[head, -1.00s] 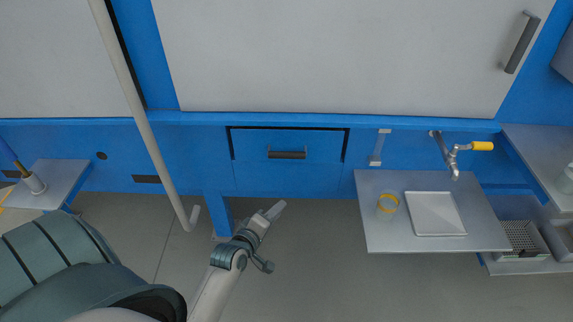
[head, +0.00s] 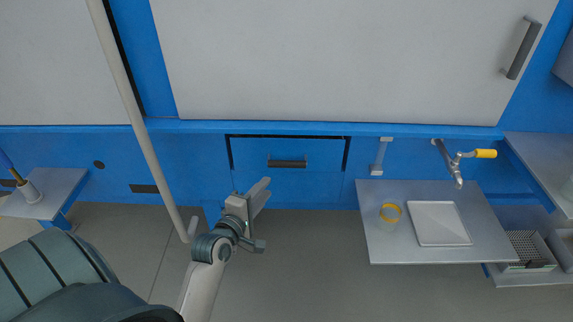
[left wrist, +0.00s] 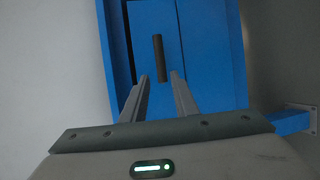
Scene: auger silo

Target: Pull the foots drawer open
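The foots drawer (head: 260,152) is a blue front in the blue wall, with dark gaps along its top and sides. It looks closed. Its dark bar handle (head: 287,163) runs level in the head view. My left gripper (head: 262,186) is below and slightly left of the handle, apart from it. In the left wrist view, the two fingers of the gripper (left wrist: 159,78) are spread with nothing between them. The handle (left wrist: 158,57) stands upright in that picture, ahead of the fingertips and in line with the gap. My right gripper is not in view.
A pale pole (head: 137,115) slants down at the left. Floor below the drawer is clear.

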